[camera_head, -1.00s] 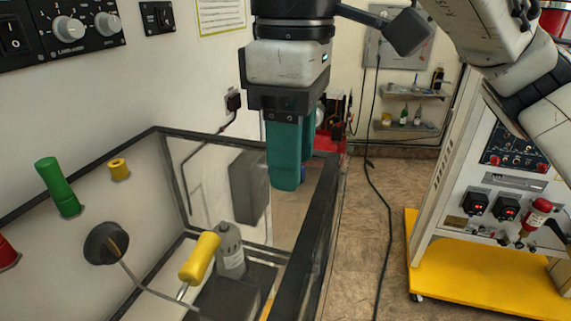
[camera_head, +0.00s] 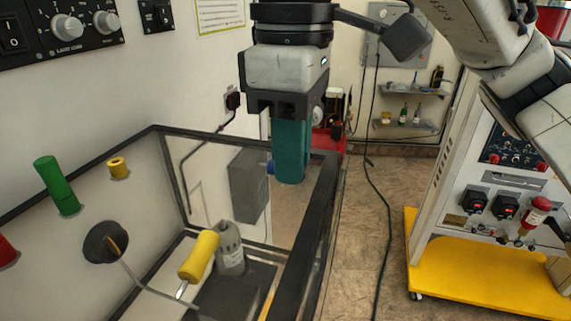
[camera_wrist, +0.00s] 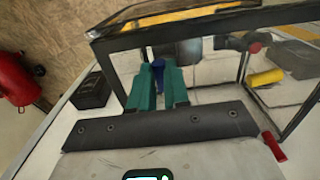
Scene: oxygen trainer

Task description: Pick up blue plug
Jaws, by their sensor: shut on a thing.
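The blue plug (camera_head: 271,167) shows as a small blue piece at the left side of my gripper's teal fingers in the head view. In the wrist view the blue plug (camera_wrist: 158,72) sits between the two fingertips. My gripper (camera_head: 290,178) is shut on it, pointing down above the right side of the dark-framed clear box. The gripper also shows in the wrist view (camera_wrist: 158,82). Most of the plug is hidden by the fingers in the head view.
The dark-framed box (camera_head: 325,200) has clear walls. A green plug (camera_head: 56,186), yellow socket (camera_head: 119,168) and black round fitting (camera_head: 105,242) are on its left panel. A yellow-handled tool (camera_head: 199,256) and grey bottle (camera_head: 230,250) are inside. A yellow-based cart (camera_head: 480,275) stands at right.

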